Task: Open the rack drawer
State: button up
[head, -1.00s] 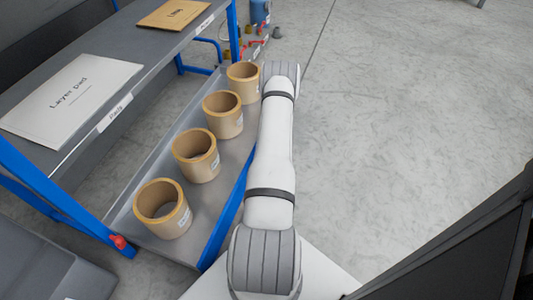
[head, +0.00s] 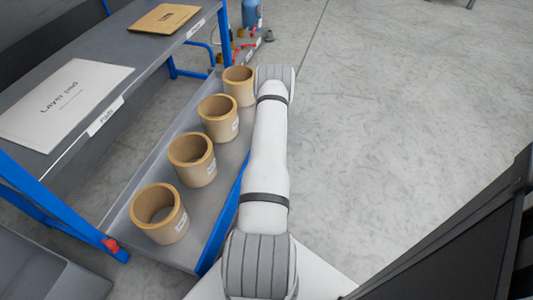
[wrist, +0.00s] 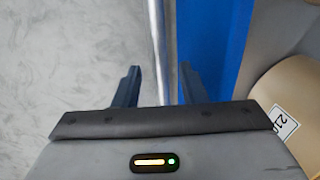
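The rack drawer (head: 212,202) is a low grey tray with a blue front, pulled out from under the rack's shelf. It carries a row of cardboard-coloured cores (head: 160,213). In the wrist view its blue front (wrist: 215,45) runs upright right of centre, with a pale metal bar (wrist: 158,40) along it, apparently the handle. My gripper (wrist: 160,78) is open, with one dark finger on each side of this bar. Gaps show beside the fingers; I cannot tell whether either touches it. In the head view my arm runs along the drawer front and hides the gripper.
The grey shelf (head: 60,150) above holds a white layer pad (head: 65,100) and a brown pad (head: 165,18). A blue rack post (head: 55,215) stands at the left. A blue container (head: 251,13) is at the back. The floor (head: 400,110) at right is open; a dark panel (head: 450,250) fills the lower right.

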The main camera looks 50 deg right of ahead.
jog(key=shift+r, duration=0.1)
notch_tip(320, 180, up, 8)
jog(key=s+p, duration=0.1)
jog(key=p, duration=0.2)
jog(key=shift+s+d+f, duration=0.2)
jog(key=shift+d+f, duration=0.05)
dwell(0.3)
